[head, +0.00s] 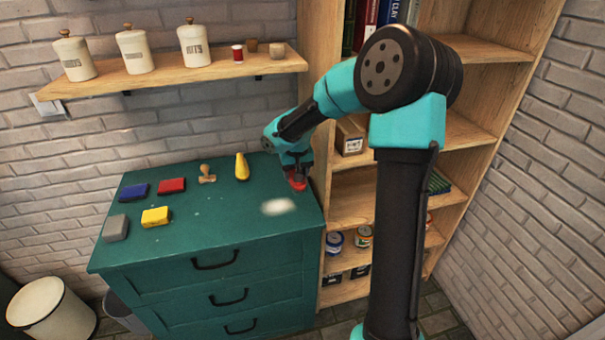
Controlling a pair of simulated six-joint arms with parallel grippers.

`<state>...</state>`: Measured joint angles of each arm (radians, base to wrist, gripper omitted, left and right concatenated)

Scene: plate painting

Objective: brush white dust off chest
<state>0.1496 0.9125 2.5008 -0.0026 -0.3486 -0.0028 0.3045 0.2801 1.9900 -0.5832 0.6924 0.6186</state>
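The green chest (225,232) stands against the brick wall. A whitish, soft-edged patch of dust (278,206) lies on the right part of its top, with a few tiny pale specks further left. My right gripper (297,176) points down at the top's right edge, just behind the dust patch. A small red thing (298,184) is at its fingertips. It is too small and too covered to tell what it is, or whether the fingers are closed on it. My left gripper is out of view.
On the chest top are a blue block (133,191), a red block (172,185), a yellow block (155,216), a grey block (116,228), a wooden stamp (207,174) and a yellow pear-shaped thing (242,167). A wooden bookcase (465,140) stands close on the right.

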